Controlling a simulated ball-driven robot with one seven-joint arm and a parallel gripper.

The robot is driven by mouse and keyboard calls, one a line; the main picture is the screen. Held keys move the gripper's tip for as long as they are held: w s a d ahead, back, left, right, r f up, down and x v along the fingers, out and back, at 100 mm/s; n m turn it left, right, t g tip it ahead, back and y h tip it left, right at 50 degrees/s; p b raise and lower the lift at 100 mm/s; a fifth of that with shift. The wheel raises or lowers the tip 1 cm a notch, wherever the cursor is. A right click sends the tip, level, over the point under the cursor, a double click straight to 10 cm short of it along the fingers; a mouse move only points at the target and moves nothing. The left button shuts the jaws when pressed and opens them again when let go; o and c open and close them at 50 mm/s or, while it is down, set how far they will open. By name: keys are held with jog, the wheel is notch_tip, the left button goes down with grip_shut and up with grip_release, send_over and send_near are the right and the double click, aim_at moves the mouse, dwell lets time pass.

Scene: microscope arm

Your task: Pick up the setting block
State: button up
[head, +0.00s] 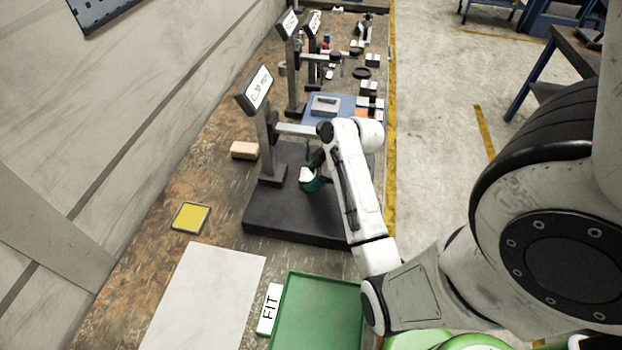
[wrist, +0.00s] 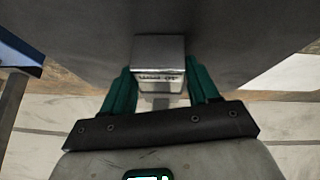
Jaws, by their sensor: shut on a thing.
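The setting block (wrist: 160,50) is a small silver metal block with faint dark lettering on its near face. In the wrist view it sits between the two green fingers of my gripper (wrist: 162,88), which is shut on it. Behind it is the dark grey base plate (head: 275,218) of the nearest microscope stand. In the head view my gripper (head: 314,183) is low over this plate, and a pale part of the block (head: 306,174) shows beside the fingers. I cannot tell whether the block touches the plate.
The stand's post (head: 268,150) with its display (head: 254,89) rises left of my gripper. A tan block (head: 244,150), a yellow pad (head: 190,218), a white sheet (head: 205,300), a FIT label (head: 269,308) and a green tray (head: 318,312) lie around. More stands are farther back.

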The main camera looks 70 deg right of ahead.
grip_shut()
jog(key=shift+w+r, duration=0.15)
dwell(0.4)
